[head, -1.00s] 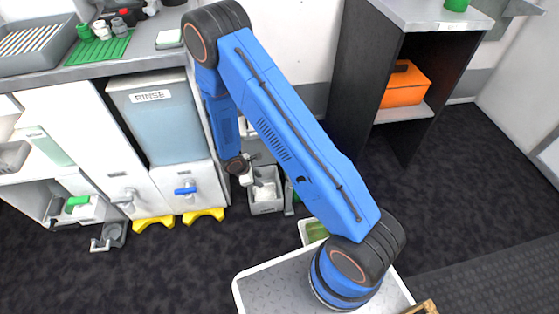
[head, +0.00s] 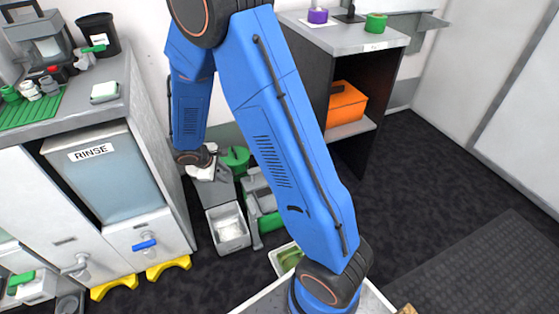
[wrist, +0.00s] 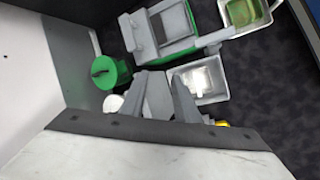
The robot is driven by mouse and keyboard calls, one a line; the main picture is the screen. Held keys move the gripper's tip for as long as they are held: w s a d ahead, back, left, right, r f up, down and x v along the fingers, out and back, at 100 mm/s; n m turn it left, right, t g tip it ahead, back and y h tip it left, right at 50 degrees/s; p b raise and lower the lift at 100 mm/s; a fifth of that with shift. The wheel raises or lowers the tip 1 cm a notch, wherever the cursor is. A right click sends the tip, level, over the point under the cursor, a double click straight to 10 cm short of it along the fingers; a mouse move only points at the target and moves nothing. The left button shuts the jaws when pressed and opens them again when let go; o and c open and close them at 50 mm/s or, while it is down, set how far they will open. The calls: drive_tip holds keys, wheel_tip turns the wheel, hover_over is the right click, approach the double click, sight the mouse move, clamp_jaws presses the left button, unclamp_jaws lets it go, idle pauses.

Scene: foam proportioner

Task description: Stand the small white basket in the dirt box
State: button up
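A small white object (head: 229,222), which may be the small white basket, lies inside a light grey open box (head: 234,246) on the floor beside the rinse cabinet. The same white object (wrist: 200,82) and box (wrist: 214,98) show in the wrist view. I cannot tell for certain whether this box is the dirt box. My gripper (head: 204,172) is above and behind the box in the head view. In the wrist view its two grey fingers (wrist: 160,80) are apart with nothing visible held between them. The gripper hides part of the floor below it.
A green can (head: 236,158) and a grey-and-green wringer-like unit (head: 262,200) stand close by. A tray with green contents (head: 288,258) lies nearer to me. The rinse cabinet (head: 105,175) is at left, and a dark shelf (head: 350,60) at right. Dark floor at right is clear.

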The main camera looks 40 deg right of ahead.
drive_tip(key=s+d+r+m+y, duration=0.1)
drive_tip(key=s+d+r+m, duration=0.2)
drive_tip(key=s+r, duration=0.5)
drive_tip(key=s+d+r+m, duration=0.3)
drive_tip(key=s+r, duration=0.2)
drive_tip(key=r, duration=0.8)
drive_tip(key=s+a+r+m+t+y, duration=0.1)
drive_tip(key=s+r, duration=0.3)
drive_tip(key=s, duration=0.5)
drive_tip(key=s+a+r+m+t+y, duration=0.1)
drive_tip(key=s+r+m+y, duration=0.1)
drive_tip(key=s+r, duration=0.3)
drive_tip(key=shift+s+r+m+t+y, duration=0.2)
drive_tip(key=shift+s+m+t+y, duration=0.25)
drive_tip(key=shift+s, duration=1.8)
drive_tip(key=shift+a, duration=0.1)
